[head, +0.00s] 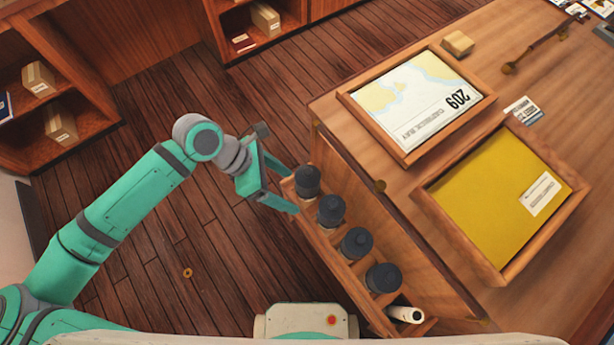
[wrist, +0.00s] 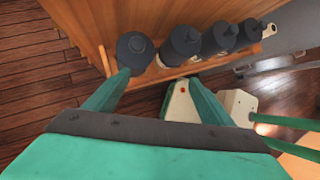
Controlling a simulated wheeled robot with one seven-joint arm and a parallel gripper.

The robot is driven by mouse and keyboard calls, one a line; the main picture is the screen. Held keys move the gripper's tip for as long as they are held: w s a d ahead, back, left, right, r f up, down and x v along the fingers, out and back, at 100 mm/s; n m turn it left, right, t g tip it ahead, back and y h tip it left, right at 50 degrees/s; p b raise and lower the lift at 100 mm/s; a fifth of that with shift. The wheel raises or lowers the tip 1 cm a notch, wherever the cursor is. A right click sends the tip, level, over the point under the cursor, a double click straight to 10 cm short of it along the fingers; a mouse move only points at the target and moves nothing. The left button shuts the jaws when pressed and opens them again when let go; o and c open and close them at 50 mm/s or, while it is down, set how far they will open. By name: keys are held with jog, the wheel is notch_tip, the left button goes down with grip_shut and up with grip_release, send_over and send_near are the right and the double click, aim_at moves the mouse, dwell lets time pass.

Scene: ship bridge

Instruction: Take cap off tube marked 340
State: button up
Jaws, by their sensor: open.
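Several tubes with dark grey caps stand in a row in a wooden rack on the side of the desk. The far-end cap (head: 307,181) is closest to my gripper (head: 290,192); the others are the second cap (head: 330,210), third cap (head: 356,243) and near-end cap (head: 382,278). My gripper is open and empty, its fingertips beside the far-end cap. In the wrist view the far-end cap (wrist: 135,50) is just beyond the left fingertip of my gripper (wrist: 158,80). No number is readable on any tube, so I cannot tell which is marked 340.
A white cylinder (head: 405,314) lies at the rack's near end. Shelves with boxes stand at the back. The floor left of the rack is largely clear.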

aim_at(308, 180)
jog(key=w+r+m, duration=0.1)
jog(key=w+d+r+m+y, duration=0.1)
jog(key=w, duration=0.1)
jog(key=w+d+r+m+y, duration=0.1)
jog(key=w, duration=0.1)
jog(key=shift+w+t, duration=0.2)
jog(key=shift+t, duration=0.1)
jog(key=shift+w+d+f, duration=0.1)
jog(key=shift+w+d, duration=0.05)
jog(key=x, duration=0.5)
jog(key=shift+s+a+f+x, duration=0.1)
jog(key=shift+a+x, duration=0.05)
jog(key=shift+x, duration=0.75)
jog(key=shift+s+a+f+x, duration=0.1)
jog(key=shift+a+x, duration=0.05)
jog(key=shift+x, duration=0.75)
jog(key=shift+a+x, duration=0.15)
jog(key=shift+x, duration=0.75)
jog(key=c, duration=1.1)
